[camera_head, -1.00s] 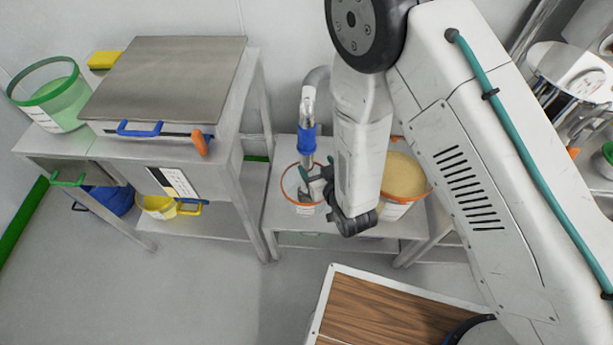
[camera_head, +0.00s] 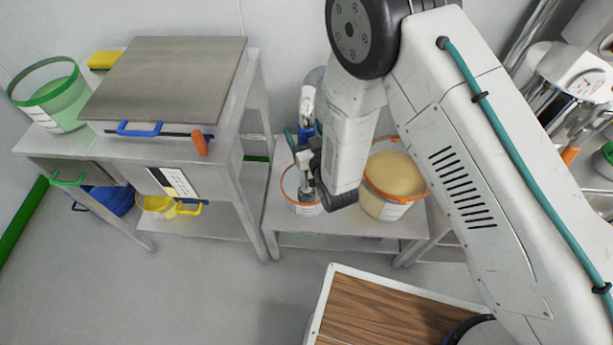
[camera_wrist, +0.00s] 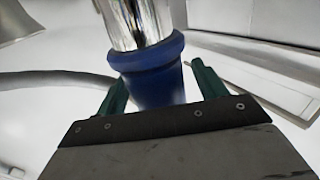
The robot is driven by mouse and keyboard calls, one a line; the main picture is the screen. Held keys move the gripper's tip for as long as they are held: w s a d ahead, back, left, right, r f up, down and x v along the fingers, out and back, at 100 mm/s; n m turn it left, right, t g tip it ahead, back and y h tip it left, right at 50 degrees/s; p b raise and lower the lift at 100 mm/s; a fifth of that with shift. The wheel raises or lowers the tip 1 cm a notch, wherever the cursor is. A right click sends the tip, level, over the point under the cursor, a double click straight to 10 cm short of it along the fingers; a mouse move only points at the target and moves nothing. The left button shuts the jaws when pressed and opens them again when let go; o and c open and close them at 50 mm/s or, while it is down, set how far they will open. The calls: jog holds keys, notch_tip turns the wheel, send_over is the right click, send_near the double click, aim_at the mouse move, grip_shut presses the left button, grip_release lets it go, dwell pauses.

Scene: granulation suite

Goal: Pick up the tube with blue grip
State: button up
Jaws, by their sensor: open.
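The tube with blue grip shows in the head view as a shiny metal upper end (camera_head: 306,103) above a blue band, partly hidden behind my gripper (camera_head: 305,148). It stands over an orange-rimmed bucket (camera_head: 304,208) on the low metal table. In the wrist view the blue grip (camera_wrist: 152,75) is large and close, with the metal tube above it. My gripper (camera_wrist: 163,92) is open, with one green finger on each side of the blue grip. I cannot tell whether the fingers touch it.
A bucket of tan powder (camera_head: 395,180) stands just right of my gripper. A taller metal table (camera_head: 165,139) with a flat-topped unit is on the left. A wood-topped surface (camera_head: 385,312) is in front. A grey hose shows behind the tube in the wrist view (camera_wrist: 60,82).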

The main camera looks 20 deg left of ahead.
grip_shut()
jog(key=shift+r, duration=0.15)
